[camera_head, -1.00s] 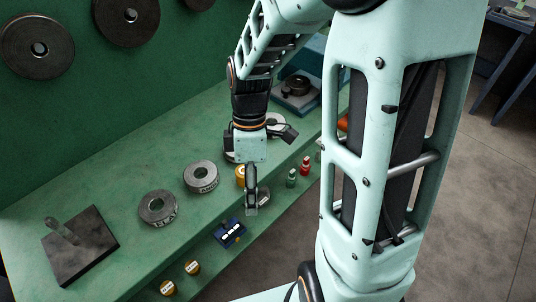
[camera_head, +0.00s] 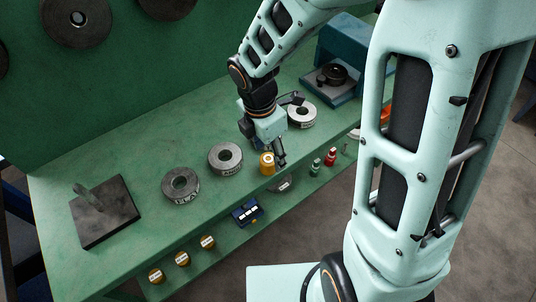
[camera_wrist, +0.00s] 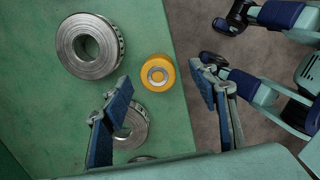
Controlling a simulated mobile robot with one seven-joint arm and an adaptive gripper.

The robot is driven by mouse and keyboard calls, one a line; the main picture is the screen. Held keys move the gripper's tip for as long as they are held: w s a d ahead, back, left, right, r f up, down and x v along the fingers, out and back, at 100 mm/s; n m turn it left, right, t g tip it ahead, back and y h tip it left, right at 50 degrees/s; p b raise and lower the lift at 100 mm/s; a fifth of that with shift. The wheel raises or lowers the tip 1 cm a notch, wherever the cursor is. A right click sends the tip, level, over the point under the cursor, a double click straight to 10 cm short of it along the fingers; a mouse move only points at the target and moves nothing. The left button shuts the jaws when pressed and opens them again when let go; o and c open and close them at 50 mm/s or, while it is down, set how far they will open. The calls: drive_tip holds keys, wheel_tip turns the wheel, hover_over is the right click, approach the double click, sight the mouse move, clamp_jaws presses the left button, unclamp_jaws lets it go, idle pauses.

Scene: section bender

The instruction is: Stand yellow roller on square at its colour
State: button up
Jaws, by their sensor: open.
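The yellow roller (camera_head: 267,163) stands on the green bench near its front edge, just right of a steel ring. In the wrist view its round end, with a pale centre, faces me (camera_wrist: 157,73). My gripper (camera_head: 279,158) is open over the bench beside the roller; in the head view one finger shows at the roller's right. In the wrist view the two blue-padded fingers (camera_wrist: 160,72) are spread, with the roller between their tips in the picture and nothing visibly gripped. Height above it is unclear. I cannot make out a coloured square.
Steel rings (camera_head: 181,185), (camera_head: 225,158) and (camera_head: 301,114) lie along the bench. A dark plate with an upright piece (camera_head: 103,217) lies at left.

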sight(268, 158)
drive_tip(key=f, duration=0.4)
drive_tip(key=shift+w+a, duration=0.1)
drive_tip(key=shift+w, duration=0.1)
drive_tip(key=shift+c, duration=0.2)
clamp_jaws()
drive_tip(key=shift+r, duration=0.15)
